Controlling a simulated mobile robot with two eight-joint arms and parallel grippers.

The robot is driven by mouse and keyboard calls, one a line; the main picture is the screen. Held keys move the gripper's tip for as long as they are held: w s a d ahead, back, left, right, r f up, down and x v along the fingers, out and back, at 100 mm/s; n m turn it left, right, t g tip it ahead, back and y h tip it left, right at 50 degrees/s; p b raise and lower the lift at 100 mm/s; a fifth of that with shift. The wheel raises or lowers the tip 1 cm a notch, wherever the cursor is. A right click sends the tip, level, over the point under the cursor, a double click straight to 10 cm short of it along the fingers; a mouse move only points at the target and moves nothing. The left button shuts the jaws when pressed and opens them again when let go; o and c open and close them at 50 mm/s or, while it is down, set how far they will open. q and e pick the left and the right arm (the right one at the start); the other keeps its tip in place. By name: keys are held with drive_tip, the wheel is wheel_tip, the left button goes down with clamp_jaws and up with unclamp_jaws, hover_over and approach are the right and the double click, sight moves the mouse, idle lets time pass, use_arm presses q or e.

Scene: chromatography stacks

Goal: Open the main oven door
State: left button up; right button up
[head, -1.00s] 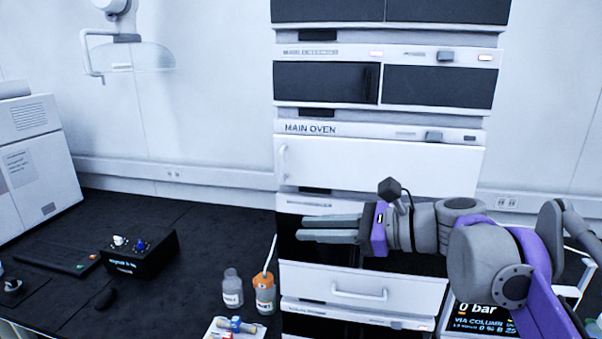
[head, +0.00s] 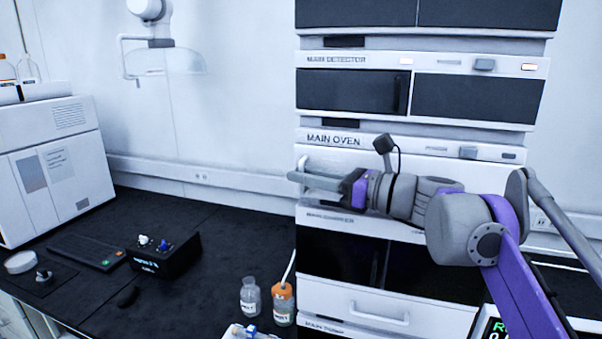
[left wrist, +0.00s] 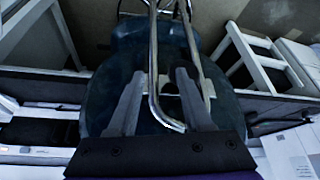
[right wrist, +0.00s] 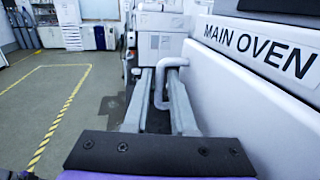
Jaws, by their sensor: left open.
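The main oven is a white unit in the stack, and its door (head: 335,160) shows its label above in the head view. The door looks shut. Its white bar handle (right wrist: 172,78) shows in the right wrist view, at the door's left edge. My right gripper (right wrist: 160,85) is open, with the handle's bar between its fingers; I see no clear grip on it. In the head view the right gripper (head: 291,179) lies across the door's lower left and hides part of it. My left gripper (left wrist: 157,85) is open, over a dark round seat with metal bars (left wrist: 165,60).
Bottles (head: 283,304) stand on the dark bench left of the stack. A black control box (head: 165,251) and a white instrument (head: 50,165) are farther left. The right wrist view shows open floor with a yellow-striped line (right wrist: 60,115).

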drive_tip(key=shift+w+a, duration=0.3)
drive_tip(key=shift+a, duration=0.25)
clamp_jaws()
idle(1.1)
